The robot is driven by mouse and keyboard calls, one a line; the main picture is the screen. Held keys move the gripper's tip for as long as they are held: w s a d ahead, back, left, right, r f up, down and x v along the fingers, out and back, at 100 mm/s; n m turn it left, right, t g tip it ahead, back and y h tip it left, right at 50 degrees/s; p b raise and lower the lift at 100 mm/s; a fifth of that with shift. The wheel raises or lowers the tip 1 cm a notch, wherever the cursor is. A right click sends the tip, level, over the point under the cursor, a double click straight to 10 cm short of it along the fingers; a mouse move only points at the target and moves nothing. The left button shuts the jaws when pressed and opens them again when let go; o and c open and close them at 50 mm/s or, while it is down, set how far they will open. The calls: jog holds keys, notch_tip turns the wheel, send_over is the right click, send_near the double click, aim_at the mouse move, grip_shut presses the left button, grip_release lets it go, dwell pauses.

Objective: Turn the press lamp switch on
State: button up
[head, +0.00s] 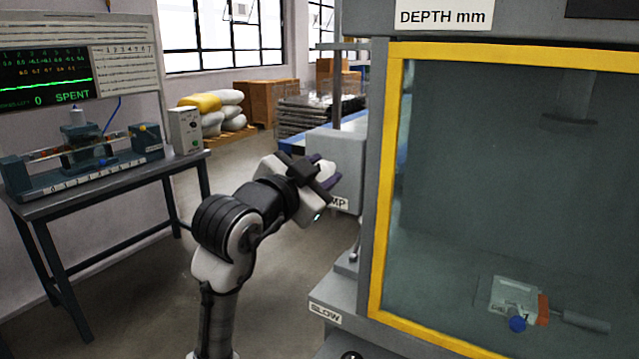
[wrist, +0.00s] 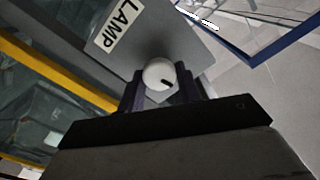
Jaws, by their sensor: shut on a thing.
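The press lamp switch is a white round knob (wrist: 159,74) with a short black mark, on the side of a grey box (wrist: 175,30) labelled LAMP. The box (head: 342,150) also shows in the head view, on the left side of the press, with only "MP" of its label visible. My gripper (wrist: 160,92) is shut on the knob, one dark finger on each side of it. In the head view my gripper (head: 325,174) reaches the box's left face, and the knob shows as a pale spot between the fingers. The black mark points to the lower right in the wrist view.
The press has a yellow-framed window (head: 385,190) to the right of my arm. A lever stands below the lamp box. A bench (head: 110,190) with a tube rig and a screen reading SPENT stands at left.

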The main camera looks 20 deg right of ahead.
jog(key=m+b, duration=0.2)
jog(key=m, duration=0.1)
jog(key=m+b, duration=0.1)
jog(key=m, duration=0.2)
jog(key=shift+s+f+m+b, duration=0.1)
jog(key=shift+f+m+b, duration=0.1)
jog(key=shift+m+b, duration=0.15)
jog(key=m+b, duration=0.2)
jog(key=m, duration=0.2)
jog(key=shift+m, duration=0.35)
jog(key=o, duration=0.9)
jog(key=shift+o, duration=0.2)
jog(key=b+v, duration=0.2)
jog(key=v, duration=1.1)
jog(key=shift+s+a, duration=0.25)
jog(key=shift+s, duration=0.05)
